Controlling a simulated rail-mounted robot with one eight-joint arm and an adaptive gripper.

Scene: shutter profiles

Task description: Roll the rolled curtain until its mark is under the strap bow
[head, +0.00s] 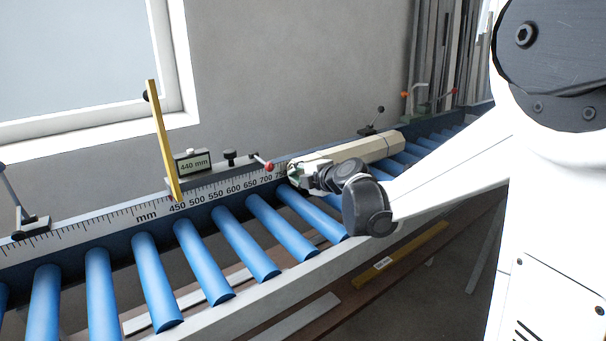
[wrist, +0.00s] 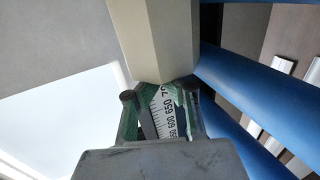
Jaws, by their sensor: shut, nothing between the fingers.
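The rolled curtain is a long beige faceted roll (head: 366,148) lying along the blue rollers at the right of the head view. A thin dark line crosses it near its far end; I cannot tell whether this is the mark. In the wrist view the roll (wrist: 168,38) fills the top middle, and no mark shows on it there. My gripper (head: 292,169) is at the roll's near end, shut and empty. In the wrist view its green fingers (wrist: 160,97) sit just below the roll's end; contact is unclear. I cannot clearly make out the strap bow.
A millimetre scale (head: 110,225) runs along the back of the roller table (head: 208,262). A yellow upright stop (head: 162,140) stands beside a 440 mm display (head: 194,163). A red-knobbed lever (head: 268,166) is close to my gripper. The rollers at the left are clear.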

